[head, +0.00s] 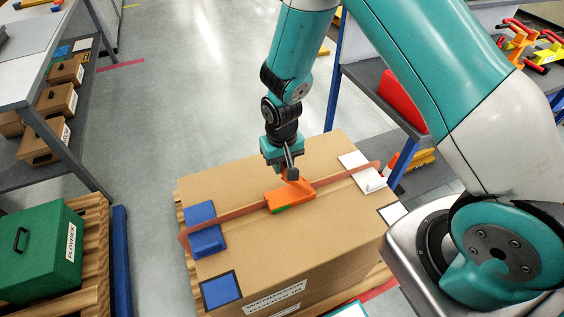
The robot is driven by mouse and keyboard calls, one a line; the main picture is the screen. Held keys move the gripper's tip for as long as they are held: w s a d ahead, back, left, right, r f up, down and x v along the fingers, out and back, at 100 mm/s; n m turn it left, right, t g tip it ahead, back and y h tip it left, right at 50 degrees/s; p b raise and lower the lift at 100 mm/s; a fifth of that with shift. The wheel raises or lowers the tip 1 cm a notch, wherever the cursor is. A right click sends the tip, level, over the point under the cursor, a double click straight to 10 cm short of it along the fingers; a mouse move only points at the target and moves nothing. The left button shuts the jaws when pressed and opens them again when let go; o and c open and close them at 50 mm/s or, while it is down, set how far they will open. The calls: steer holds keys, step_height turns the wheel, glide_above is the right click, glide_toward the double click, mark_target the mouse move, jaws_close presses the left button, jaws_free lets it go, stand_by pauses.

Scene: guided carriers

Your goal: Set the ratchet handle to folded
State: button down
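An orange ratchet (289,196) with a green patch on its near side sits on top of a large cardboard box (320,232). A reddish-brown strap (236,216) runs from it to both sides across the box. An orange part of the ratchet, seemingly its handle (301,184), rises at the far side beneath my gripper. My gripper (291,174) points down just above that part, its dark fingers close to it. I cannot tell whether the fingers touch or hold it. The fingers overlap in this view and hide part of the handle, so its angle is unclear.
The box stands on a wooden pallet (184,232). A blue block (205,229) and a white piece (367,178) lie under the strap. A green case (38,250) is at left. A blue-framed shelf (334,97) stands behind at right. Grey floor is clear at upper left.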

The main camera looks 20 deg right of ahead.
steer(key=a+f+h+b, duration=0.2)
steer(key=a+f+b, duration=0.1)
steer(key=a+f+h+b, duration=0.2)
steer(key=f+b, duration=0.2)
steer(key=a+f+h+b, duration=0.3)
steer(key=f+b, duration=0.1)
steer(key=shift+a+f, duration=0.1)
steer(key=shift+a, duration=0.25)
steer(key=shift+s+a+f+b, duration=0.1)
steer(key=shift+a+f+b, duration=0.1)
steer(key=shift+f+b, duration=0.95)
steer(key=c, duration=1)
jaws_free()
steer(key=shift+a+f, duration=0.1)
steer(key=shift+a, duration=0.05)
steer(key=shift+r, duration=0.2)
